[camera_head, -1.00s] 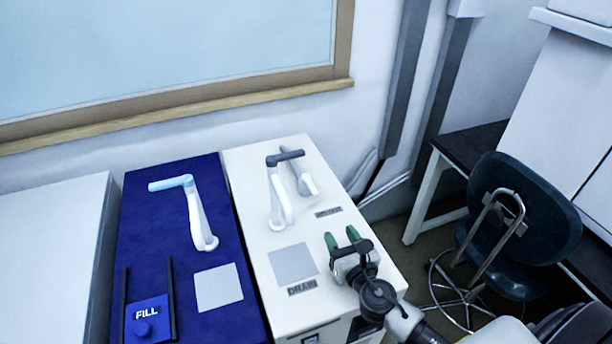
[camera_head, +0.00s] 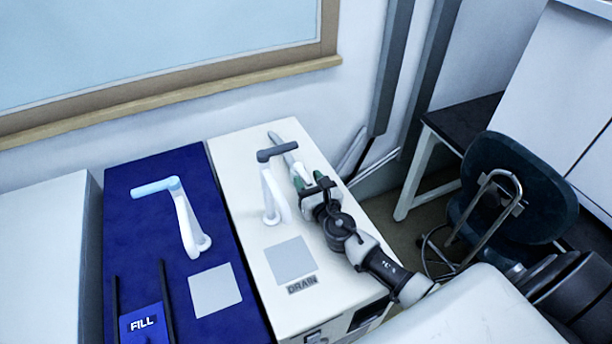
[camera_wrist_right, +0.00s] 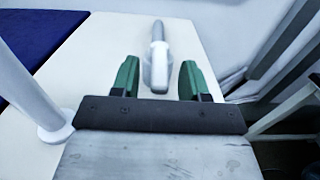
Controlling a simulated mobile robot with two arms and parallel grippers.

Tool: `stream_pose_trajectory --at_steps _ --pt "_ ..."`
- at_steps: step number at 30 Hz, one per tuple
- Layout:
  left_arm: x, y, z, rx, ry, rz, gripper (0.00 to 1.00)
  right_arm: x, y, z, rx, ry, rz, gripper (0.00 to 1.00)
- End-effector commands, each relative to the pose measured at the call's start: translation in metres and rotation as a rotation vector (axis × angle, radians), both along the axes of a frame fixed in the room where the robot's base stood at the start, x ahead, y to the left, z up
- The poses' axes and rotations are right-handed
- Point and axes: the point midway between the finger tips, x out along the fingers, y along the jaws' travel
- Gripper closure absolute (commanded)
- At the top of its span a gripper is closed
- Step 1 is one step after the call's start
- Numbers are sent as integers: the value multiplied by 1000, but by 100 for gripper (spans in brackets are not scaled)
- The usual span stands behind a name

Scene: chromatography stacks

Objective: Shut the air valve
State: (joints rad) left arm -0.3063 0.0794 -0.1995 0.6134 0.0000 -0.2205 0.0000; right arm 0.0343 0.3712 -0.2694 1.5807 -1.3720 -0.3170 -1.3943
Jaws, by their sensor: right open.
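A small valve lever, grey and white (camera_head: 282,145), lies on the back right of the white cabinet top (camera_head: 232,150). I take it for the air valve; no label is readable beside it. My right gripper (camera_head: 309,179) is open, its green fingertips close to the near end of the lever. In the right wrist view, the lever (camera_wrist_right: 157,58) is ahead of and between the open green fingers (camera_wrist_right: 160,80), and nothing is gripped. Whether the fingers touch it cannot be told. My left gripper is not in view.
A white spout with a grey arm (camera_head: 270,190) stands just left of my right gripper. A blue cabinet (camera_head: 145,225) with a light-blue-topped spout (camera_head: 190,220) and a FILL panel (camera_head: 143,322) is farther left. A DRAIN label (camera_head: 302,284) is in front. A dark chair (camera_head: 510,190) stands right.

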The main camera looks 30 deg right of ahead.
Motion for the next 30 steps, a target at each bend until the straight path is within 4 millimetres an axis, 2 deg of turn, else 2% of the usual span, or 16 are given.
stream_pose_trajectory --at_steps 4,14,21,23,30 --pt "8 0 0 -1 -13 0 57 13 0 0 1 0 1 55" --pt "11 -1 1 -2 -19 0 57 16 0 0 1 1 1 55" --pt "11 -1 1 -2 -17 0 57 16 -1 0 1 1 1 92" --pt "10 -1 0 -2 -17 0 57 16 -1 0 1 1 1 100" --pt "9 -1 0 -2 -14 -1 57 16 -1 -1 1 1 2 100"
